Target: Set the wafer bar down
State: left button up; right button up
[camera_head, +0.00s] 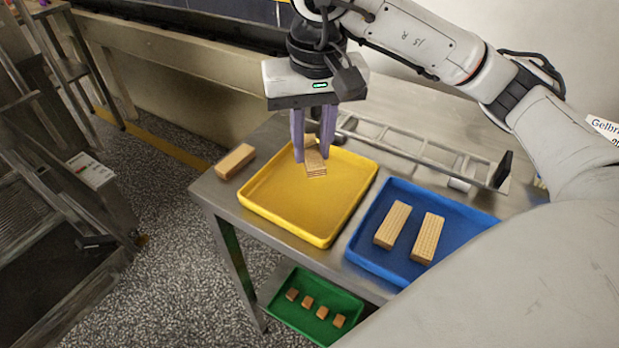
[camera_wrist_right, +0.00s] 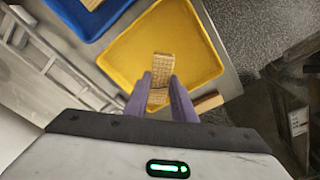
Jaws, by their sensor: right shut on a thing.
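The wafer bar (camera_head: 315,161) is between the purple fingers of my right gripper (camera_head: 314,150), over the back part of the yellow tray (camera_head: 283,205). My right gripper is shut on it. In the right wrist view the wafer bar (camera_wrist_right: 162,70) sticks out past the fingers (camera_wrist_right: 160,92), with the yellow tray (camera_wrist_right: 140,60) behind it. I cannot tell whether the bar touches the tray floor. My left gripper is not in view.
A blue tray (camera_head: 391,261) with two wafer bars stands to the right. A plain brown bar (camera_head: 235,161) lies on the steel table left of the yellow tray. A metal rack (camera_head: 420,155) stands behind. A green tray (camera_head: 285,316) with several small pieces sits below.

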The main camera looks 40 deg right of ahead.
aim_at(312, 187)
jog(key=shift+f, duration=3.25)
jog(key=o, duration=0.8)
jog(key=r, duration=0.4)
jog(key=s+r+p, duration=0.1)
jog(key=r, duration=0.7)
jog(key=shift+s+a+r, duration=0.15)
jog(key=shift+a, duration=0.15)
